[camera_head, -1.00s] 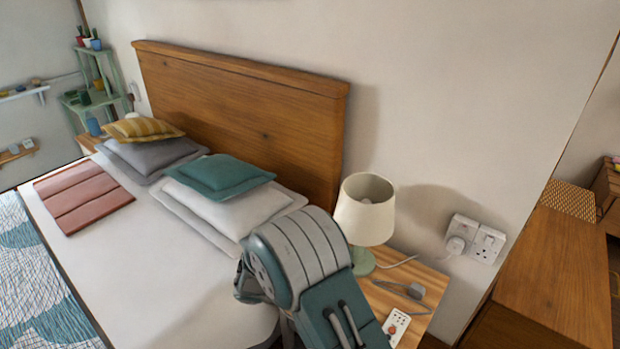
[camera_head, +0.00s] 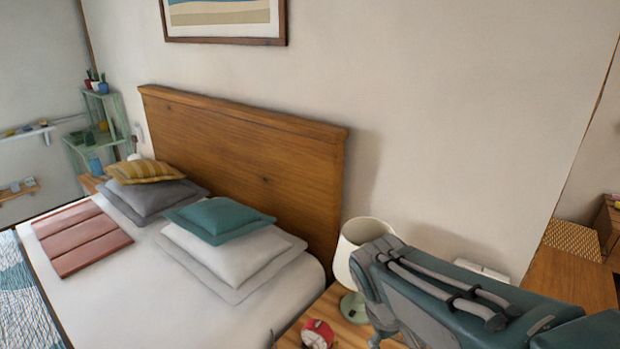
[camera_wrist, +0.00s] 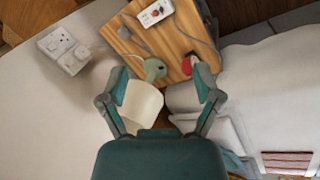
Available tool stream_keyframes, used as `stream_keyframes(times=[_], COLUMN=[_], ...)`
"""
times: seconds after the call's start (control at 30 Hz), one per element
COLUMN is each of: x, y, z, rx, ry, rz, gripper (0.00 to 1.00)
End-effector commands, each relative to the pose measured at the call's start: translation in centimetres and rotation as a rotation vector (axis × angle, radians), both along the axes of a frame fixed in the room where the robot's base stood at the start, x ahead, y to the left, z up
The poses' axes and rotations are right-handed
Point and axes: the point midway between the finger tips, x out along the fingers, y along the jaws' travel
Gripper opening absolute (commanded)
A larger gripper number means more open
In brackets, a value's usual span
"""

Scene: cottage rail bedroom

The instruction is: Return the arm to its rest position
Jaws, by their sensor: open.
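My teal arm (camera_head: 450,290) crosses the lower right of the head view, in front of the bedside table and the lamp's right side. My gripper (camera_wrist: 160,85) shows in the wrist view with its two teal fingers spread wide and nothing held. The cream lamp (camera_wrist: 142,104) appears between and beyond the fingers in that view; no contact shows. In the head view the gripper cannot be made out clearly.
The lamp (camera_head: 352,240) and a red round item (camera_head: 317,333) stand on the wooden bedside table (camera_head: 338,303). The bed (camera_head: 150,285) with pillows lies left. A wall socket (camera_wrist: 66,50) is beside the table. A wooden cabinet (camera_head: 572,275) stands right.

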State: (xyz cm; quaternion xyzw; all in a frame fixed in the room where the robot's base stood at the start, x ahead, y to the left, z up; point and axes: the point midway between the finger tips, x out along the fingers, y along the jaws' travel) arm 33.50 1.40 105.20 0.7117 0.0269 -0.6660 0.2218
Motion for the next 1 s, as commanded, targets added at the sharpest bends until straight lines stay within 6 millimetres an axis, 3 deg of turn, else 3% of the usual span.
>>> stream_keyframes(times=[0.2,0.5,1.0], x=[-3.8,-7.8,-8.5], y=[-1.1,-1.4,-1.4], z=[2.8,5.0,5.2], rx=[0.155,0.325,0.359], ry=[-0.167,-0.377,-0.420], rz=[-0.126,-0.256,-0.280], gripper=[0.83,0.83,0.83])
